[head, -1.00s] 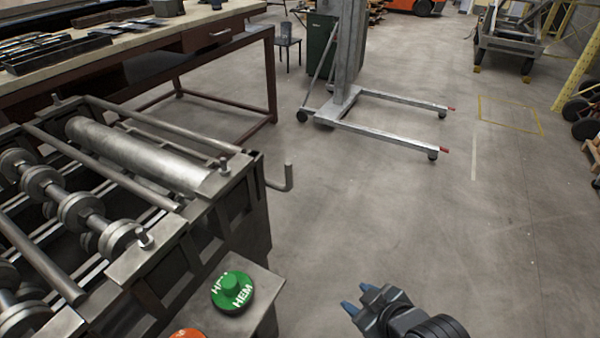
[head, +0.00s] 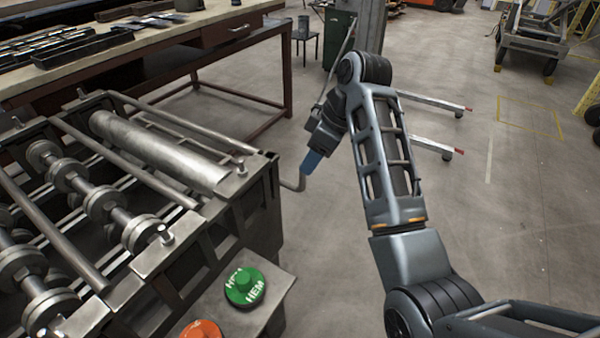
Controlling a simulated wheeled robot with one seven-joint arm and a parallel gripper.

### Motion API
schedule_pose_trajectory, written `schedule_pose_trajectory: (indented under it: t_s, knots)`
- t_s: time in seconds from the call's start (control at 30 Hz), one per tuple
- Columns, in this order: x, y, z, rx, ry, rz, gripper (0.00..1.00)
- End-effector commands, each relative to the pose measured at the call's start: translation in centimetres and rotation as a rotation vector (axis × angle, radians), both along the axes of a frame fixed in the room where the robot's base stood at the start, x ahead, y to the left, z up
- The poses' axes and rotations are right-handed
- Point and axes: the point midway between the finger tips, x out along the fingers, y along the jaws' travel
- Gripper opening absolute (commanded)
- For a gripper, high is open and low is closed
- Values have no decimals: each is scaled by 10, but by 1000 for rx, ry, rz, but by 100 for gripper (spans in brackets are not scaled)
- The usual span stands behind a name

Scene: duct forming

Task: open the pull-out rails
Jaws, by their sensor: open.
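The roll-forming machine (head: 225,213) stands at the left, with metal rollers, long bars and a dark slotted side frame. A bent grey rod handle (head: 298,186) sticks out from its far right corner. Which parts are the pull-out rails I cannot tell for sure. My gripper (head: 310,163) is open and points down, its blue fingertips right at the upturned end of the rod handle. The fingers overlap the rod's tip in the picture, so whether they touch it or stand around it is unclear.
A green HEM button (head: 245,286) and an orange button (head: 201,330) sit on a ledge at the machine's front. A workbench (head: 190,27) stands behind. A lifter with floor legs (head: 432,101) is behind my arm.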

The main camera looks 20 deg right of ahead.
Motion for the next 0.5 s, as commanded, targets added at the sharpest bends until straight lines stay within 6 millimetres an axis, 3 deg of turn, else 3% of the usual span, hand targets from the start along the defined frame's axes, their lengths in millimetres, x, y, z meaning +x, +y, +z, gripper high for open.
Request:
schedule_pose_trajectory:
  t_s: [0.17,0.5]
  knots:
    - [4,4,-2,3,9,15,44]
    - [17,17,-49,2,10,12,44]
